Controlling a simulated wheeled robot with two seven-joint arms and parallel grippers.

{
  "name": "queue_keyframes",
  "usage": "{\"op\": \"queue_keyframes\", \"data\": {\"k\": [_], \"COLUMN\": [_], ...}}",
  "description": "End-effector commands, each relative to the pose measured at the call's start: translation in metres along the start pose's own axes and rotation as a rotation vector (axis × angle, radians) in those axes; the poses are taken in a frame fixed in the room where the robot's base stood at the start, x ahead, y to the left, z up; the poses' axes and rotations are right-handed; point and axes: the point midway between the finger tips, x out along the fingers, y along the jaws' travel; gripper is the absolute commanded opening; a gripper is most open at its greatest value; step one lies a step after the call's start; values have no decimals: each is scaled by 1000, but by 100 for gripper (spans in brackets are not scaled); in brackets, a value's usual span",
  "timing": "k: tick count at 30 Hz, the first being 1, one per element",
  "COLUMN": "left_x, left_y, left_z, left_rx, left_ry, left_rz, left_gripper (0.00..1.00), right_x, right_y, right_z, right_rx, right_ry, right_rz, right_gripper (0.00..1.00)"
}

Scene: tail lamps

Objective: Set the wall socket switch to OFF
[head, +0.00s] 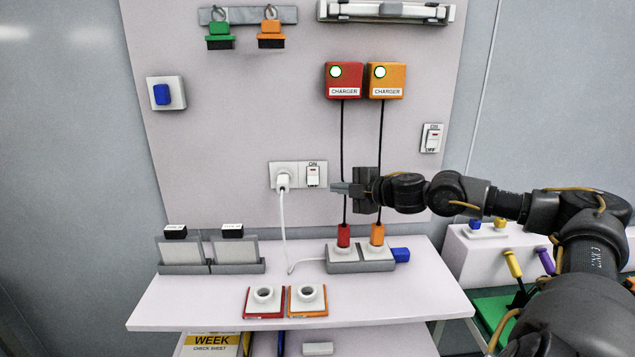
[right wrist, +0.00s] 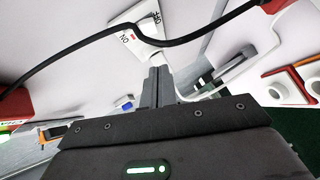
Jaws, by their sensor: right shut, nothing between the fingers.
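The white wall socket (head: 284,168) is on the pale panel, with a white plug and cord in its left half. My right gripper (head: 336,187) is shut and empty, just right of the switch's lower part. Its fingertips (right wrist: 157,72) appear apart from the switch. My left gripper is out of view.
Black cables hang from the red charger (head: 343,80) and orange charger (head: 386,81) near my right gripper. Another ON/OFF switch (head: 431,138) is farther right. A shelf (head: 200,308) below holds sockets and card holders.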

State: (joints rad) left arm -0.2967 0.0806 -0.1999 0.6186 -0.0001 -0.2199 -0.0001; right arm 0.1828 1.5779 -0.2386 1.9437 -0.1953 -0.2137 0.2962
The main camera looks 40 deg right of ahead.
Motion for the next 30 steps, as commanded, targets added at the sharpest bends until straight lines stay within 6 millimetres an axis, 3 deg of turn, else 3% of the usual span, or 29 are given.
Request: {"op": "queue_keyframes", "data": {"k": [3, 7, 15, 18, 30], "left_x": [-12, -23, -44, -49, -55], "left_y": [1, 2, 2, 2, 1], "left_z": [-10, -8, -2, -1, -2], "left_rx": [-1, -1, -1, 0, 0], "left_ry": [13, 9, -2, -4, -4], "left_rz": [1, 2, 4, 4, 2], "left_gripper": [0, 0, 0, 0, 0], "right_x": [9, 22, 72, 82, 98], "right_y": [5, 5, 4, 2, -1], "right_z": [-3, -10, -10, 5, 21], "right_rx": [7, 6, 3, 2, -2], "right_ry": [5, 18, 15, 10, 13], "right_rz": [6, 0, -4, -6, -6], "right_gripper": [0, 0, 0, 0, 0]}}
